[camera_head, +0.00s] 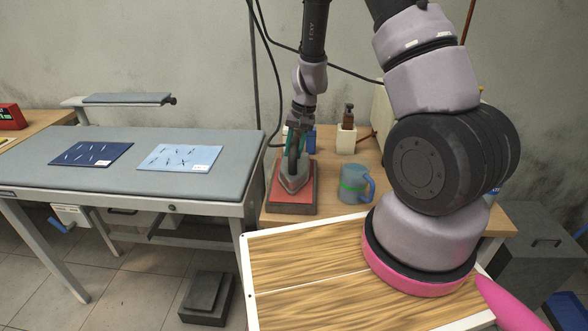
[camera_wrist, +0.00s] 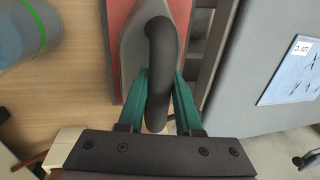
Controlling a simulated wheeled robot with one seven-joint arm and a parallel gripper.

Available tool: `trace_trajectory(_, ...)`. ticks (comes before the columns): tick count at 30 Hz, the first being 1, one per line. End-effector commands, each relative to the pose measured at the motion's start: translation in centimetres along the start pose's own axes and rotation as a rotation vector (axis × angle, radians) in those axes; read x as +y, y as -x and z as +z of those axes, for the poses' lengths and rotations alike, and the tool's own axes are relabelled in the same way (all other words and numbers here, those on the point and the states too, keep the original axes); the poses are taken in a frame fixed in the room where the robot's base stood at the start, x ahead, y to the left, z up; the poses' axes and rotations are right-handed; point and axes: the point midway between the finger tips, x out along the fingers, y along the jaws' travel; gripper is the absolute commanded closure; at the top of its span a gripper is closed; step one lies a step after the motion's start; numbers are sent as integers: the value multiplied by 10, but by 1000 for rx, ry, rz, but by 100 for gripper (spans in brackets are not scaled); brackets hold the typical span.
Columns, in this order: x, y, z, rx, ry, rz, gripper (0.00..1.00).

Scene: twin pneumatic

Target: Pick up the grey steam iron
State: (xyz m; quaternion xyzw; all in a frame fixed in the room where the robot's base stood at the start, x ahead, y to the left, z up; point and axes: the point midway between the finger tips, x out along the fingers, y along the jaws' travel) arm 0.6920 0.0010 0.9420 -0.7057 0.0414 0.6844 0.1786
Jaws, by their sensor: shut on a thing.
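The grey steam iron (camera_head: 294,177) stands on a red-topped rest (camera_head: 283,199) on the wooden side table, beside the ironing board. In the wrist view its dark curved handle (camera_wrist: 160,62) runs between the two teal fingers of my gripper (camera_wrist: 160,100). The grey body of the iron (camera_wrist: 133,50) shows beside the handle, over the red pad (camera_wrist: 118,20). My gripper (camera_head: 293,143) comes down from above and is shut on the iron's handle. Whether the sole touches the pad cannot be told.
A blue-grey mug with a green band (camera_head: 353,184) stands close right of the rest. A white holder with a brown bottle (camera_head: 346,138) and a blue item (camera_head: 311,140) are behind. The padded board (camera_head: 120,182) with two patterned cloths lies left.

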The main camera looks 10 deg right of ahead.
Motion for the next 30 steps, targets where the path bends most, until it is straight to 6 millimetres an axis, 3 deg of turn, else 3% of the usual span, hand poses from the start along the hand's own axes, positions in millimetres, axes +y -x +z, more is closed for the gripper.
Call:
trace_trajectory(21,-2,3,-2,5,1,-3,100)
trace_trajectory(26,-5,16,-2,6,3,-4,100)
trace_trajectory(30,-10,39,-2,8,4,-4,100)
